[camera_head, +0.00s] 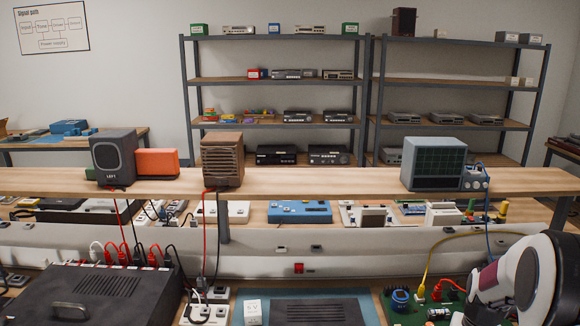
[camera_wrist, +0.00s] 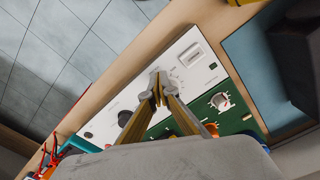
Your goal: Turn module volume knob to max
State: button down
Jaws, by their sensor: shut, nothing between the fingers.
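In the wrist view my gripper (camera_wrist: 158,90) is shut and empty, its fingertips over a white panel (camera_wrist: 190,80) beside a green board. Small dark printed marks show on the panel close to the fingertips. I cannot pick out the volume knob for certain; the fingertips and fingers hide part of the panel. I cannot tell whether the fingertips touch anything. A round whitish part (camera_wrist: 220,101) sits on the green board (camera_wrist: 238,122), to the right of the fingers. In the head view the fingertips are out of sight.
A green board (camera_head: 440,296) with a blue round part (camera_head: 400,299) lies at lower right in the head view. A black box (camera_head: 95,295) with plugged cables stands at lower left. A wooden shelf (camera_head: 310,183) crosses above the bench, carrying a speaker (camera_head: 113,157) and an oscilloscope-like screen (camera_head: 433,163).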

jog(key=shift+w+a+r, duration=0.1)
jog(key=shift+w+a, duration=0.3)
jog(key=shift+a, duration=0.3)
dwell(0.5)
jog(key=shift+w+a, duration=0.3)
jog(key=shift+s+a, duration=0.25)
jog(key=shift+a, duration=0.1)
dwell(0.6)
jog(key=shift+r, duration=2.95)
jog(key=shift+s+a+f, duration=0.2)
jog(key=shift+s+f, duration=0.1)
jog(key=shift+s, duration=0.15)
jog(key=shift+s+a+f, duration=0.15)
jog(key=shift+s+f, duration=0.1)
jog(key=shift+s, duration=0.2)
jog(key=s+a+r+n+t, duration=0.2)
jog(key=s+a+r+n, duration=0.1)
jog(key=s+a+r, duration=0.5)
jog(key=s+a+r+n+t, duration=0.3)
jog(key=s+a+r, duration=0.6)
jog(key=s, duration=0.4)
jog(key=shift+s+a+t, duration=0.15)
jog(key=shift+s+t, duration=0.15)
jog(key=shift+s, duration=0.1)
